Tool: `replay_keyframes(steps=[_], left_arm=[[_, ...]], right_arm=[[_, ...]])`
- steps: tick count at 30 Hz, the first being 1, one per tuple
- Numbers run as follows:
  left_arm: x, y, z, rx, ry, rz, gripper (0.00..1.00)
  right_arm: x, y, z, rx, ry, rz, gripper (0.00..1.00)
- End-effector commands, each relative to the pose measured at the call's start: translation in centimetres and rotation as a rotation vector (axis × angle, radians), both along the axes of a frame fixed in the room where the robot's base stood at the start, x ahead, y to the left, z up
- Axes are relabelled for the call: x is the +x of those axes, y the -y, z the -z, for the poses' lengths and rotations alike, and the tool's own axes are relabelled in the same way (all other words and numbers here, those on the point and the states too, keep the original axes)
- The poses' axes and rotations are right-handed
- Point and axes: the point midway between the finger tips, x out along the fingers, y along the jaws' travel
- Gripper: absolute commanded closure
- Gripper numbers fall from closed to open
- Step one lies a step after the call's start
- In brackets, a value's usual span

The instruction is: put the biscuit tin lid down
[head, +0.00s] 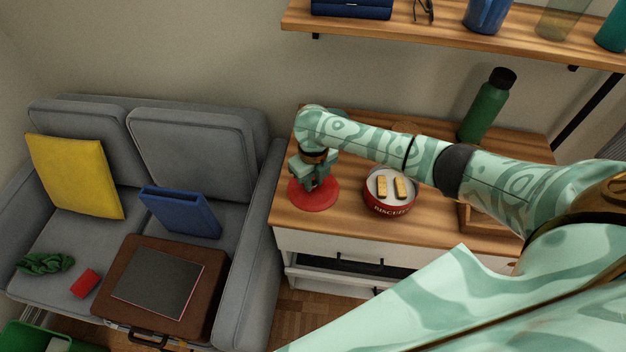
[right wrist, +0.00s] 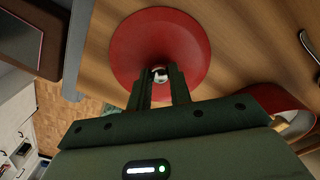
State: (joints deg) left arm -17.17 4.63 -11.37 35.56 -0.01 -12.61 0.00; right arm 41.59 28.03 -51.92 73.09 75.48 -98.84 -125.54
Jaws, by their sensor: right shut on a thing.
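The biscuit tin lid (head: 314,198) is a red disc with a small shiny knob. It is at the left end of the wooden desk top, and I cannot tell if it touches the wood. My right gripper (head: 312,182) is above it, shut on its knob. In the right wrist view the lid (right wrist: 190,45) shows beyond the fingertips (right wrist: 160,80). The round red biscuit tin (head: 388,208) stands uncovered to the right of the lid, with two biscuits inside. My left gripper is not in view.
A green bottle (head: 482,112) stands at the back of the desk top (head: 345,215). A wooden tray (head: 480,222) is partly hidden behind my right arm. A shelf (head: 450,35) hangs above. A grey sofa (head: 185,150) with a brown case (head: 130,258) is to the left.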

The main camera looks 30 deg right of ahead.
Motion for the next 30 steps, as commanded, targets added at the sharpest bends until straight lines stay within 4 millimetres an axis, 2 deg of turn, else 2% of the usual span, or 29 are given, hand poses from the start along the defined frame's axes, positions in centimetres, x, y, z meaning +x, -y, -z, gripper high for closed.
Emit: replay_keyframes(steps=[6, 7, 9, 17, 20, 23, 30], left_arm=[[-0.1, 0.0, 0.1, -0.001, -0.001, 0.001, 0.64], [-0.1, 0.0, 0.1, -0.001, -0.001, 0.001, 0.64], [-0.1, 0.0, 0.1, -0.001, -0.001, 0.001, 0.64], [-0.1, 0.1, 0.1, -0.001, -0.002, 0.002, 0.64], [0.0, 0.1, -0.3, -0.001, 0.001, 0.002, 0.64], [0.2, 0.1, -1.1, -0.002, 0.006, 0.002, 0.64], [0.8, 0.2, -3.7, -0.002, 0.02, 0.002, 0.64]], right_arm=[[0.0, 0.0, 0.3, 0.0, 0.0, 0.001, 1.0], [0.0, 0.0, 0.3, 0.0, 0.0, 0.001, 0.77], [0.0, 0.0, 0.2, 0.0, 0.0, 0.0, 0.58], [0.0, 0.0, 0.2, 0.0, 0.0, 0.0, 0.58], [0.0, 0.0, -0.5, -0.001, 0.001, 0.0, 0.58], [0.0, 0.1, -2.2, 0.0, 0.003, 0.0, 0.58], [0.1, 0.1, -8.2, 0.001, 0.005, 0.0, 0.58]])
